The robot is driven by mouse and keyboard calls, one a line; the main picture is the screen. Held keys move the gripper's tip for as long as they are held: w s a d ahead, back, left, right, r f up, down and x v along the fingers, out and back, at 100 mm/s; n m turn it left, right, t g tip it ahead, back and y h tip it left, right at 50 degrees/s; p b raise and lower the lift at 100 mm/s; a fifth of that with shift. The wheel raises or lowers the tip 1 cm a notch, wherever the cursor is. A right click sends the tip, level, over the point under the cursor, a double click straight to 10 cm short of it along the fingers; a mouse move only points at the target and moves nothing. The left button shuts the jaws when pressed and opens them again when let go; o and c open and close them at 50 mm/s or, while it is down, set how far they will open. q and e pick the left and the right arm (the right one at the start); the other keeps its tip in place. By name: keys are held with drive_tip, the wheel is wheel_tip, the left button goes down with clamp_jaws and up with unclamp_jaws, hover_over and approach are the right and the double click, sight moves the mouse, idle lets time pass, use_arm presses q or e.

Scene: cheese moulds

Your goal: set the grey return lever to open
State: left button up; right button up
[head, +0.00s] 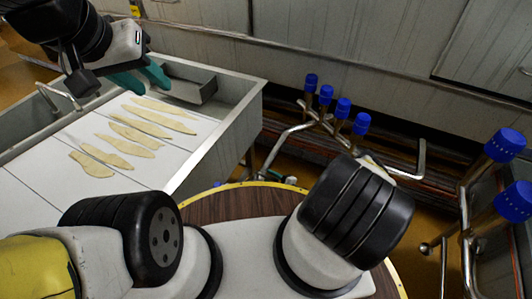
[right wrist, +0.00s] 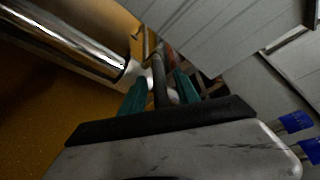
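A dark grey bar (right wrist: 160,82), which looks like the return lever, runs between the fingers of my right gripper (right wrist: 160,84) in the right wrist view. White fitting parts show beside it, by a shiny pipe. The two teal fingers stand apart on either side of the bar, with gaps visible; I cannot tell whether either touches it.
A metal vat (head: 222,140) with several pale flat pieces (head: 120,143) inside stands at the left. Pipes with blue caps (head: 343,107) run along the wall, and more blue caps (head: 505,145) stand at the right. A thick shiny pipe (right wrist: 75,42) lies left of my right gripper.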

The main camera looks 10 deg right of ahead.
drive_tip(key=shift+c, duration=0.5)
clamp_jaws()
idle(0.8)
